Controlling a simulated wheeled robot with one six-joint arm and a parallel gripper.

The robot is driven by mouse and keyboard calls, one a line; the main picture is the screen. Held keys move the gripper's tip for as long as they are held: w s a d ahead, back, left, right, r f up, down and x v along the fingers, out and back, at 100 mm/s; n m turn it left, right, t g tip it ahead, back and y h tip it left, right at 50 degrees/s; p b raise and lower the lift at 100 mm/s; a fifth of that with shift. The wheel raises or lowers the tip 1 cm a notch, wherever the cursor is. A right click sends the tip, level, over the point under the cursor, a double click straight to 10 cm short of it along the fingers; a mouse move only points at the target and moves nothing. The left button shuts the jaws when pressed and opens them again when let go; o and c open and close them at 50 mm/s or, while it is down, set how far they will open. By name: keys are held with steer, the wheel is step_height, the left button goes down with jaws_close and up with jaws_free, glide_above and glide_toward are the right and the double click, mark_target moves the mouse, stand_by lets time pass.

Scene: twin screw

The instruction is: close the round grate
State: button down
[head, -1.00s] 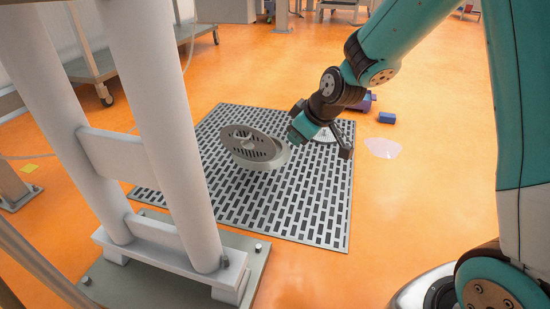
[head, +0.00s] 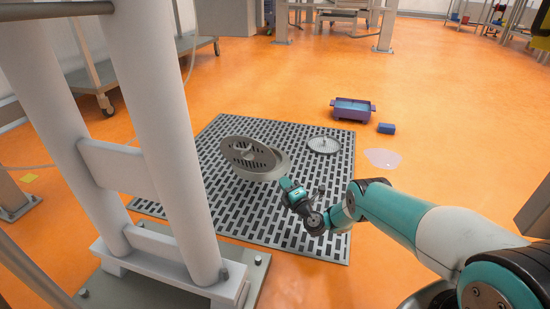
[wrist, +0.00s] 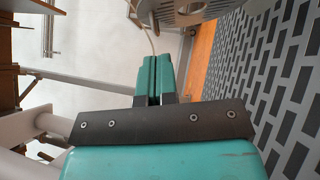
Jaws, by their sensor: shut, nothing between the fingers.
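The round grate (head: 249,153) is a grey slotted disc in the head view. It stands tilted up on a round grey collar (head: 272,171) on the slotted floor panel. Its slotted edge also shows at the top of the wrist view (wrist: 195,10). My gripper (head: 285,184) is just right of and in front of the collar, its tips pointing toward it. In the wrist view its two teal fingers (wrist: 155,66) are together with nothing between them. I cannot tell whether the tips touch the collar.
A second, flat round grate (head: 323,145) lies on the slotted panel (head: 232,218). White posts (head: 162,130) stand at left.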

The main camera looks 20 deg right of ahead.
steer(key=b, duration=1)
glide_toward(271, 151)
steer(key=w+a, duration=0.3)
steer(key=a, duration=0.1)
steer(key=shift+w+d+r+b, duration=0.2)
steer(key=shift+w+d+b, duration=0.8)
steer(key=shift+w+b, duration=0.15)
steer(key=shift+w+d+r, duration=0.3)
steer(key=shift+w+r, duration=0.15)
steer(key=shift+w, duration=0.1)
steer(key=shift+r, duration=0.1)
